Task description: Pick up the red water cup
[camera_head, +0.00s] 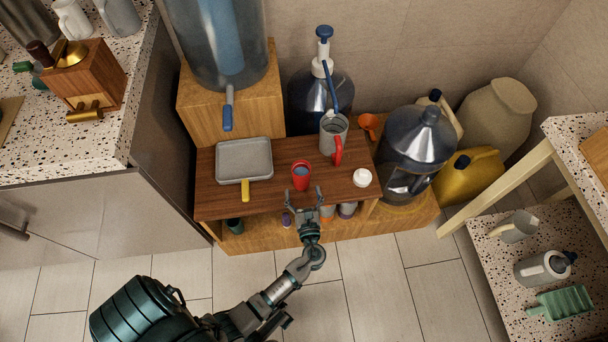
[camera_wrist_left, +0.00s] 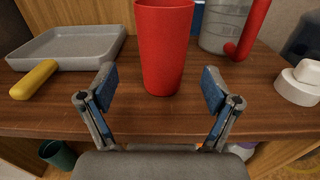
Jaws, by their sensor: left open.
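The red water cup (camera_head: 301,178) stands upright near the front edge of the wooden shelf top (camera_head: 225,203). In the left wrist view the red cup (camera_wrist_left: 163,50) is straight ahead, between the lines of my fingers and just beyond their tips. My left gripper (camera_head: 303,196) is open and empty at the shelf's front edge, in front of the cup. Its two spread fingers also show in the left wrist view (camera_wrist_left: 158,92). My right gripper does not show.
A grey tray with a yellow handle (camera_head: 244,157) lies left of the cup. A grey pitcher with a red handle (camera_head: 333,133) stands behind it to the right, and a white lid-like item (camera_head: 362,177) sits right. Small containers (camera_head: 347,210) stand on the lower shelf.

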